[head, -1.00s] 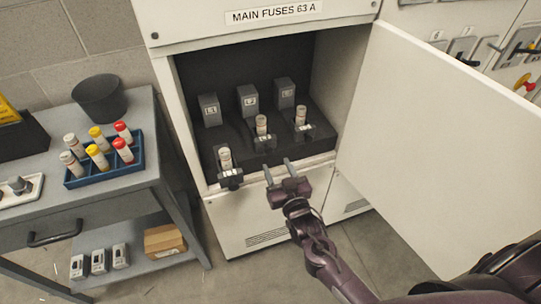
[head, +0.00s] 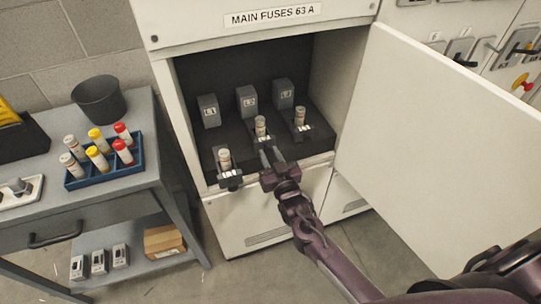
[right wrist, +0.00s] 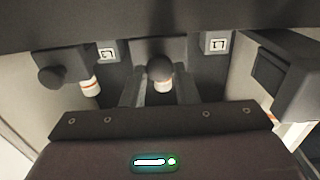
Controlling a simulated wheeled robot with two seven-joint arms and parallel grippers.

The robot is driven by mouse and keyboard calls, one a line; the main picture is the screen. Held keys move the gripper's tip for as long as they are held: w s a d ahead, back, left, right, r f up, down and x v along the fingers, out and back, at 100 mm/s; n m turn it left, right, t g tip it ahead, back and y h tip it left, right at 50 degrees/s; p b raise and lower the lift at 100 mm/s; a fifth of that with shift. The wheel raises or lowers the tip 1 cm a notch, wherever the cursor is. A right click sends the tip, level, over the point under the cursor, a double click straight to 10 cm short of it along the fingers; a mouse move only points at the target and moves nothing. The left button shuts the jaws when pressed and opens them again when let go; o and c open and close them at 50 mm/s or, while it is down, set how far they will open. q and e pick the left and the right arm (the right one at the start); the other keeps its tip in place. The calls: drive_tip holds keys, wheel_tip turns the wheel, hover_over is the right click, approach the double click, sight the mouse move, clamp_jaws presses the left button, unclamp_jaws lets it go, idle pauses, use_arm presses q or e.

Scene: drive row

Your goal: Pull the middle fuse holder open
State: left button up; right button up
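The middle fuse holder (head: 262,142), in front of the block marked L2, carries a pale fuse with an orange band and lies about level with the right holder (head: 303,129). The left holder (head: 229,175) stands farther out towards the cabinet's front edge. My right gripper (head: 270,157) is at the middle holder's front. In the right wrist view my gripper (right wrist: 158,92) is open, with one finger on each side of the middle holder's round dark knob (right wrist: 160,70). I cannot tell whether the fingers touch it. My left gripper is not in view.
The open cabinet door (head: 435,120) stands to the right of the arm. A grey cart (head: 110,205) at the left carries a blue fuse rack (head: 105,176) and a dark bin (head: 98,100). The dark compartment floor is enclosed by the cabinet's side walls.

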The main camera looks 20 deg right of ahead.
clamp_jaws()
drive_tip(key=s+p, duration=0.4)
drive_tip(key=s, duration=0.5)
drive_tip(key=shift+d, duration=0.2)
drive_tip(key=o, duration=0.9)
unclamp_jaws()
drive_tip(key=shift+c, duration=0.2)
drive_tip(key=s+b, duration=0.1)
drive_tip(key=s, duration=0.6)
drive_tip(key=shift+s, duration=0.4)
drive_tip(key=shift+d, duration=0.1)
